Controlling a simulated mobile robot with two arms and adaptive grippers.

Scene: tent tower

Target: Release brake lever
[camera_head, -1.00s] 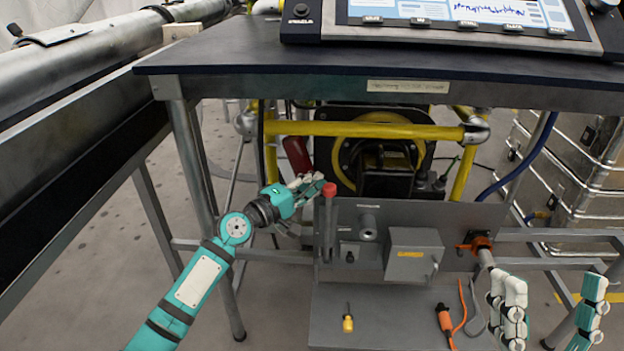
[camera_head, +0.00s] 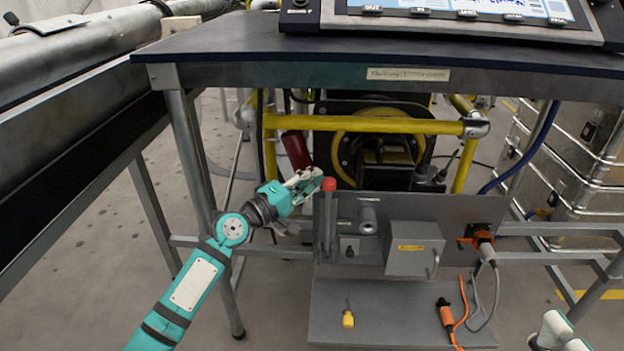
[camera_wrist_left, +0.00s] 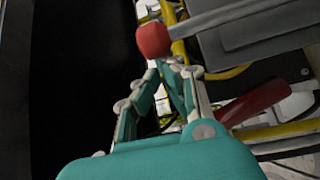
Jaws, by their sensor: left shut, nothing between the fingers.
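The brake lever is a grey upright bar (camera_head: 327,225) with a red knob (camera_head: 329,184) on top, at the left end of a grey panel under the table. My left gripper (camera_head: 312,184) is shut and empty, its fingertips just left of the knob. In the left wrist view the red knob (camera_wrist_left: 153,40) sits right at the tips of the closed fingers (camera_wrist_left: 168,66); I cannot tell whether they touch. The lever's bar runs off to the upper right there. Part of my right gripper (camera_head: 562,332) shows at the bottom right edge; its fingers are mostly cut off.
A table edge (camera_head: 400,72) and a yellow rail (camera_head: 365,124) are above.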

